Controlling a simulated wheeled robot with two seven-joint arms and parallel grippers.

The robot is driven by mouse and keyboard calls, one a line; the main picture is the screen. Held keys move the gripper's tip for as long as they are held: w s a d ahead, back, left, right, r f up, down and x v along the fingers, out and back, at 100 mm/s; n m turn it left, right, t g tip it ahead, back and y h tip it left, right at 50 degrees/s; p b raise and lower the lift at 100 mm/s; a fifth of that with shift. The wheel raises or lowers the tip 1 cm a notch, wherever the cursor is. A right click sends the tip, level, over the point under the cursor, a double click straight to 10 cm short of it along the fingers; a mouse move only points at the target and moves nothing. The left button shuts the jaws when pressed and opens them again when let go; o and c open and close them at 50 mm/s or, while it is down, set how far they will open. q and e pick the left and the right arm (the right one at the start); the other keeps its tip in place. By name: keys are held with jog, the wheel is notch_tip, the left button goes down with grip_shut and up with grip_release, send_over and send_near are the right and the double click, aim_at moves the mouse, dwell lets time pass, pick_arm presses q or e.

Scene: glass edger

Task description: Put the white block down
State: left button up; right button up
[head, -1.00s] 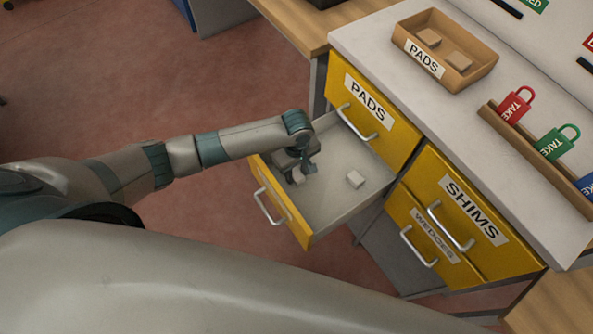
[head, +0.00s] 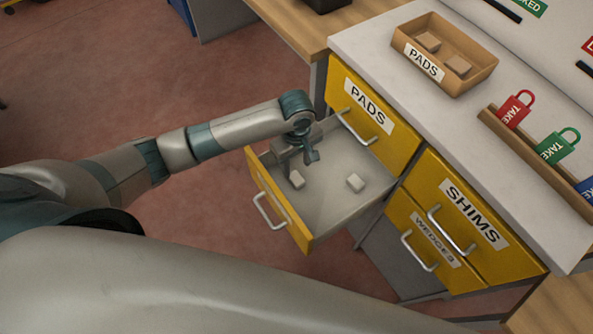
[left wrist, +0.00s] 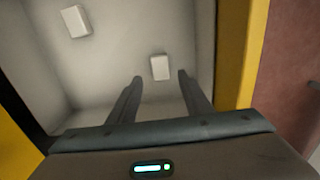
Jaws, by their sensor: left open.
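Two white blocks lie on the floor of an open yellow drawer (head: 330,206). One white block (head: 297,179) is near the drawer's front, just below my left gripper (head: 298,160). The other white block (head: 356,183) is nearer the right side wall. My left gripper is open and empty above the drawer. In the left wrist view, its fingers (left wrist: 156,85) point into the drawer, with the near block (left wrist: 160,67) between and beyond their tips. The farther block (left wrist: 76,21) shows at the upper left there. My right gripper is not in view.
A tray labelled PADS (head: 470,85) holding two tan pads stands on the counter (head: 385,65). A wooden rack (head: 535,155) holds red, green and blue padlock-shaped tags. Shut drawers labelled PADS, SHIMS and WEDGES are beside and above the open drawer.

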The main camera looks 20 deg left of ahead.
pick_arm(q)
jog(key=shift+r, duration=2.3)
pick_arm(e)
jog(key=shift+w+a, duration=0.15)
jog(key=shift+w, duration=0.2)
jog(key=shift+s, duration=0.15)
